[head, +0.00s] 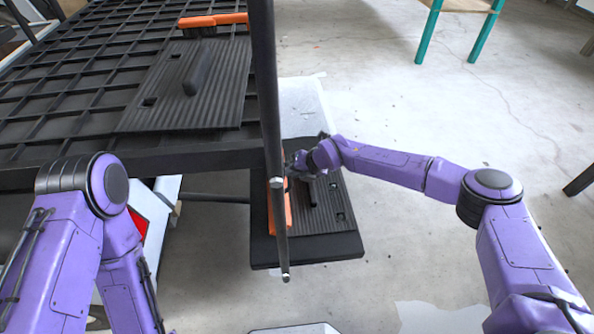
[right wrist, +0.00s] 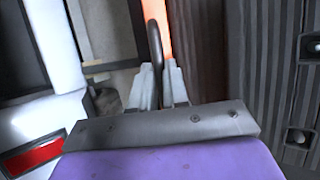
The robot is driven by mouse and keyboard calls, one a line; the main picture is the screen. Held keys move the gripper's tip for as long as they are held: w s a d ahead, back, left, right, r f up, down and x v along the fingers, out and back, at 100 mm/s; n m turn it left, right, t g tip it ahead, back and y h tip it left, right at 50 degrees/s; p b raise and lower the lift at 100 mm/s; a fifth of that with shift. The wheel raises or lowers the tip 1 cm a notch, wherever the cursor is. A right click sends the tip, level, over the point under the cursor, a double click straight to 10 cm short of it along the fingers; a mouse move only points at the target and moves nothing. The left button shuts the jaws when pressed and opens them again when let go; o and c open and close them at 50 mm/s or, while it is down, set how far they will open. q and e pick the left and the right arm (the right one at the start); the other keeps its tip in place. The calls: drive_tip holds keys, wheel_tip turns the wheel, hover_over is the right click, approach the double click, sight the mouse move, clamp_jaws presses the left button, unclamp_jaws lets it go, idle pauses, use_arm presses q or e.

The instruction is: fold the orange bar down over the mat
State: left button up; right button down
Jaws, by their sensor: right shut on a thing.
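An orange bar (head: 288,215) runs along the left side of a low black board, partly hidden behind a dark pole. It also shows as a narrow strip in the right wrist view (right wrist: 159,12). A ribbed dark mat (head: 325,215) lies on the board just right of it, and its ribs fill the right side of the wrist view (right wrist: 232,55). My right gripper (head: 297,164) is at the far end of the bar. In the wrist view its pale fingers (right wrist: 158,82) are shut on a dark curved loop (right wrist: 155,38) beside the orange strip. My left gripper is out of view.
A dark pole (head: 265,80) stands in front of the bar. A black grid platform (head: 60,80) at upper left carries another ribbed mat (head: 150,110) and orange bar (head: 230,18). Concrete floor (head: 420,90) is open on the right.

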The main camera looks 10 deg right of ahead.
drive_tip(key=shift+d, duration=0.1)
drive_tip(key=c, duration=1.1)
unclamp_jaws()
drive_tip(key=shift+f, duration=0.1)
drive_tip(key=p+v, duration=0.3)
drive_tip(key=v, duration=0.7)
drive_tip(key=shift+s+d+r+p, duration=0.1)
drive_tip(key=shift+r+p, duration=0.2)
